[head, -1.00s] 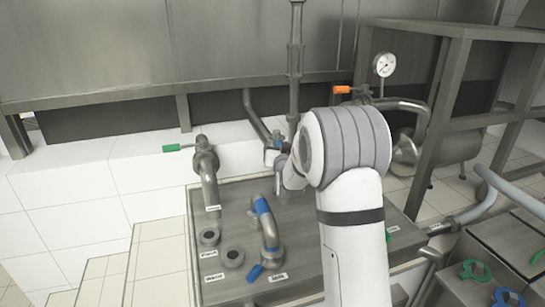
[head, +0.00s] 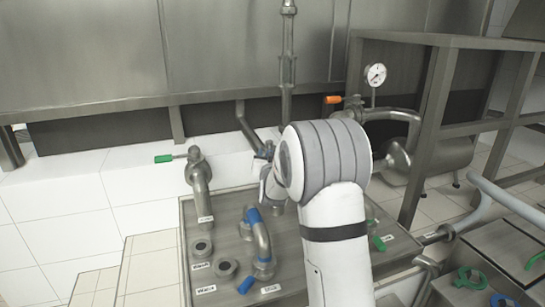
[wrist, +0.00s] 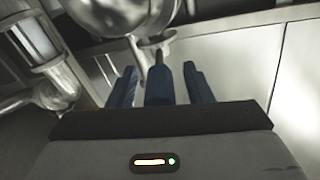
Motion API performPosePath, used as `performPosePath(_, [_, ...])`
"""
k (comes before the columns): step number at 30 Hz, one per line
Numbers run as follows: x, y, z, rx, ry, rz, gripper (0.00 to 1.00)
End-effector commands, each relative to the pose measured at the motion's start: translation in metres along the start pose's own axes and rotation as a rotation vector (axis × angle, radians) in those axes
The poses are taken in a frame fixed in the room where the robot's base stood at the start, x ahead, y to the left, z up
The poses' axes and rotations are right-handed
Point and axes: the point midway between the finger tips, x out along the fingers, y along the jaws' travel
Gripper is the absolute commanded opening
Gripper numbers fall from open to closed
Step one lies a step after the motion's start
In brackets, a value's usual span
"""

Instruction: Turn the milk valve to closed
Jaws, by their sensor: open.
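In the wrist view my gripper (wrist: 160,88) is open. One dark blue finger stands on each side of a blue valve handle (wrist: 158,84), with a gap on both sides. The handle's thin metal stem runs up toward a shiny round valve body and pipe. In the head view my gripper (head: 264,152) is mostly hidden behind my white arm, at the pipe below the steel tank. I see no readable milk label, so I cannot tell from writing that this is the milk valve.
A bent pipe (head: 262,238) stands near my arm.

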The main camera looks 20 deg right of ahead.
Motion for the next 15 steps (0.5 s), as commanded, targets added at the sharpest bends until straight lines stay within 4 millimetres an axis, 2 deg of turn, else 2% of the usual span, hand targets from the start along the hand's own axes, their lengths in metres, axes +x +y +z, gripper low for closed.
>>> performPosePath(5, [0.0, -0.002, -0.01, 0.001, 0.004, 0.0, 0.46])
performPosePath(15, [0.0, -0.015, -0.071, 0.0, 0.004, -0.001, 0.46])
